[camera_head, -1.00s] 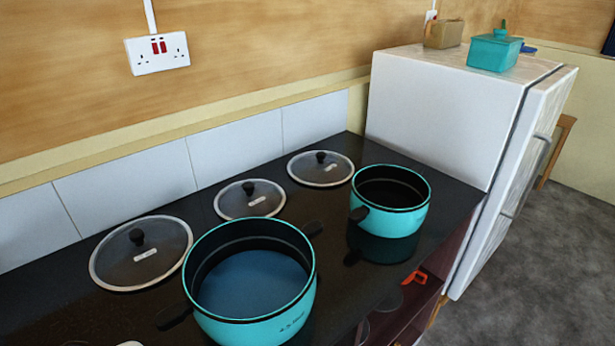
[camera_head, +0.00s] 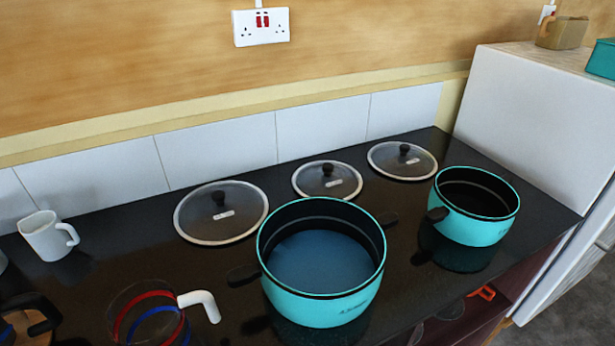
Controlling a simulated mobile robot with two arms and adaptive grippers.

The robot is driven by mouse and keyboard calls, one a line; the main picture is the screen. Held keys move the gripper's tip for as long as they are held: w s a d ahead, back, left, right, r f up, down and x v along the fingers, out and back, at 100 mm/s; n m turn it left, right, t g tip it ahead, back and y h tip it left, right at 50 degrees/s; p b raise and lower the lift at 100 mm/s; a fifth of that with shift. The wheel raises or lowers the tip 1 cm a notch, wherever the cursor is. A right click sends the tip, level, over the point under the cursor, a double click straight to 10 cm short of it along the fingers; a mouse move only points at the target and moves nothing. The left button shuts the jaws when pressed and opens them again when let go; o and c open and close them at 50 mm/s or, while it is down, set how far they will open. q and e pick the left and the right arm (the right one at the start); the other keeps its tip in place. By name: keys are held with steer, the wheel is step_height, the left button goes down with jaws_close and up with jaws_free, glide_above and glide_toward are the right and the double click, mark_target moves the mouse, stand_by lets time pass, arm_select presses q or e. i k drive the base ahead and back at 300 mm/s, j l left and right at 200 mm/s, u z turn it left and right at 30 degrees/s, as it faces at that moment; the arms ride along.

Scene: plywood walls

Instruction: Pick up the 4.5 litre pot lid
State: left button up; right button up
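Three glass lids with pale rims and black knobs lie flat on the dark counter by the tiled wall. The large lid (camera_head: 240,222) is at left, the small lid (camera_head: 345,187) in the middle and another lid (camera_head: 385,158) at right. Any size print on the lids is too small to read. The large turquoise pot (camera_head: 318,309) stands open in front of them with blue contents inside; print on its side is not readable now. A smaller turquoise pot (camera_head: 470,232) stands open to the right. Neither of my grippers is in view.
A white mug (camera_head: 48,238) stands at the left. A glass vessel with red and blue bands (camera_head: 150,325) and a white handle is at the front left. A white fridge (camera_head: 520,125) bounds the counter on the right. Bare counter (camera_head: 120,260) lies left of the large lid.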

mark_target(223, 213)
steer(key=k+j+u, duration=0.1)
steer(key=u, duration=0.25)
steer(key=k+j+u, duration=0.2)
steer(key=u, duration=0.2)
steer(key=k+j+u, duration=0.2)
steer(key=u, duration=0.15)
